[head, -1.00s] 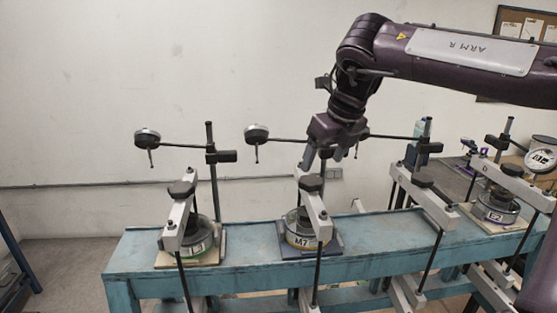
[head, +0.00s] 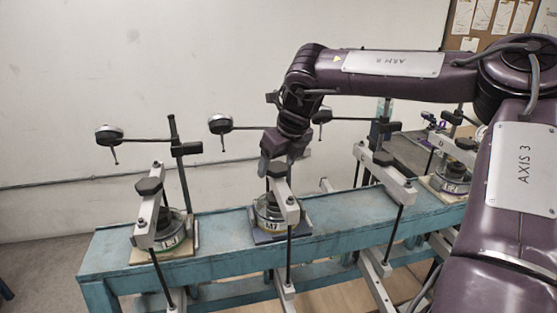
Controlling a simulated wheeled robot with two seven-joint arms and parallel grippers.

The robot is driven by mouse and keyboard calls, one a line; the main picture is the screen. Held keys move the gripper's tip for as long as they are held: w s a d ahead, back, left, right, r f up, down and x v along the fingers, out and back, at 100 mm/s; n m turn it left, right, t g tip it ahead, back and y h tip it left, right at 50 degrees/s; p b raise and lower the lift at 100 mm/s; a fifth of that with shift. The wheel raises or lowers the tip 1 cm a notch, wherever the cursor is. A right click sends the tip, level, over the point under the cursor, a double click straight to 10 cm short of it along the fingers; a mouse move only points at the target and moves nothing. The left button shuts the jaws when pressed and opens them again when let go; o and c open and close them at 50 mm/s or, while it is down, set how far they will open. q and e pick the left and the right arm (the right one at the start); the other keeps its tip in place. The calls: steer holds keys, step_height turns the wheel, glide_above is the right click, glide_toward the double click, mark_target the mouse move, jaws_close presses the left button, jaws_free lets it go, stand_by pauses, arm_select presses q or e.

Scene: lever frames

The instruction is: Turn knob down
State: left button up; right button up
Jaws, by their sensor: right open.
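My right gripper (head: 278,165) is open, pointing down at the lever frame with the pot labelled M7 (head: 270,222). Its fingers sit at the height of the black knob (head: 278,171) on top of that frame, one on each side as seen here. I cannot tell whether they touch it. The knob tops a pale beam (head: 286,206) that reaches over the pot. Similar black knobs top the left frame (head: 149,186), the third frame (head: 383,158) and the far right frame (head: 466,144). My left gripper is not in view.
The frames stand in a row on a blue bench (head: 225,232). Dial gauges on rods stand behind them, at the left (head: 109,134), middle (head: 220,124) and right (head: 321,116). Bare bench shows between the left and M7 frames.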

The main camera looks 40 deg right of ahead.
steer(key=shift+s, duration=0.1)
steer(key=c, duration=0.5)
steer(key=shift+c, duration=2.2)
steer(key=shift+m+b, duration=0.4)
steer(key=shift+m, duration=0.1)
steer(key=m+h+b, duration=0.1)
steer(key=m, duration=0.2)
steer(key=shift+a+b, duration=0.1)
steer(key=shift+b, duration=0.2)
steer(key=m+g+h+b, duration=0.1)
steer(key=m, duration=0.2)
steer(key=shift+a+m+h, duration=0.15)
steer(key=shift+m+h, duration=0.15)
steer(key=shift+h, duration=0.1)
steer(key=m, duration=0.1)
steer(key=m+g, duration=0.1)
steer(key=shift+w+r+m+h, duration=0.1)
steer(key=shift+w+m+h, duration=0.1)
steer(key=shift+m+h, duration=0.15)
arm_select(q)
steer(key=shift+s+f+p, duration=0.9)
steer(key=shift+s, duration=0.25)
arm_select(e)
steer(key=shift+w+a+m+g+h, duration=0.1)
steer(key=shift+m+g+h, duration=0.35)
steer(key=shift+m, duration=1.3)
steer(key=shift+g, duration=0.25)
